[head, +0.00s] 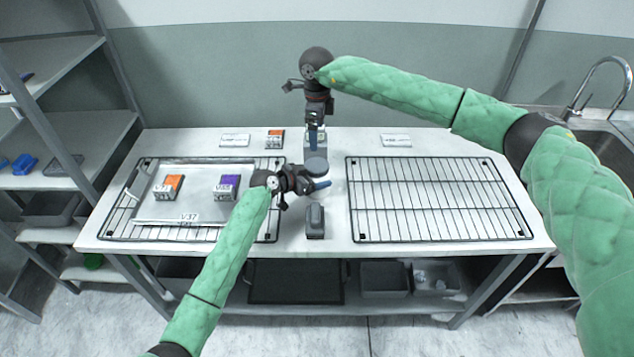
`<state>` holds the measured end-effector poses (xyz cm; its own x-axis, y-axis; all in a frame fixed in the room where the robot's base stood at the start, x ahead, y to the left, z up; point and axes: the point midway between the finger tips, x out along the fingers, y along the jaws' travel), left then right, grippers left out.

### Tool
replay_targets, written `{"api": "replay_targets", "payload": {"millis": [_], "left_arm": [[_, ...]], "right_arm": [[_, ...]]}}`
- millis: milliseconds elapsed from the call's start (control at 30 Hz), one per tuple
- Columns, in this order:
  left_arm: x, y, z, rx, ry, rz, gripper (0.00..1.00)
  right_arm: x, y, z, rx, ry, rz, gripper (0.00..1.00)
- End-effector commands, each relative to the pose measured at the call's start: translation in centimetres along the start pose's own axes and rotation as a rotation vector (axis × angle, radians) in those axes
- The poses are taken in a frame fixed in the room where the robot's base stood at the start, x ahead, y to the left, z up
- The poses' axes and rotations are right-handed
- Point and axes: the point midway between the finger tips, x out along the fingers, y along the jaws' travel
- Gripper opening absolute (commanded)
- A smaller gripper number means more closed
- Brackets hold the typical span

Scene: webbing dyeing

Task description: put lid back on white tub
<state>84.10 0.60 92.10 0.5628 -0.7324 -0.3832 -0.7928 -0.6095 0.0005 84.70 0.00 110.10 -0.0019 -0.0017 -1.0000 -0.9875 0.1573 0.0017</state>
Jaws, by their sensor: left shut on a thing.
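A grey round lid (316,165) shows near the middle of the table, over the white tub (324,177). The tub is mostly hidden by my left gripper and blends with the white tabletop. I cannot tell whether the lid is fully seated. My right gripper (313,138) points down just behind the lid, in front of a grey box at the back. Whether its fingers are open or shut does not show.
A dark grey device (315,222) stands at the front middle. A metal tray (180,211) with orange and purple boxes lies on the left wire rack (118,222). The right wire rack (435,200) is empty. Small labelled cards line the back. A sink (600,143) is at right.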

Motion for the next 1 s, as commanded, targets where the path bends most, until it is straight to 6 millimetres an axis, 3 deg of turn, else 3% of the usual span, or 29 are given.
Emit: {"api": "replay_targets", "payload": {"millis": [67,100,200,567,1000], "left_arm": [[0.0,0.0,0.0,0.000,0.000,0.000,0.12],[0.0,0.0,0.0,0.000,0.000,0.000,0.83],[0.0,0.0,0.0,0.000,0.000,0.000,1.00],[-0.8,-0.1,0.3,0.000,0.000,-0.001,1.00],[-6.7,-0.1,0.3,0.001,0.000,0.000,1.00]], "right_arm": [[0.0,0.0,0.0,0.000,0.000,0.000,0.94],[0.0,0.0,0.0,0.000,0.000,0.000,0.94],[0.0,0.0,0.0,0.000,0.000,0.000,0.94],[0.7,0.0,0.0,0.000,0.000,0.000,0.94],[3.4,0.0,0.0,0.000,0.000,0.000,0.94]]}}
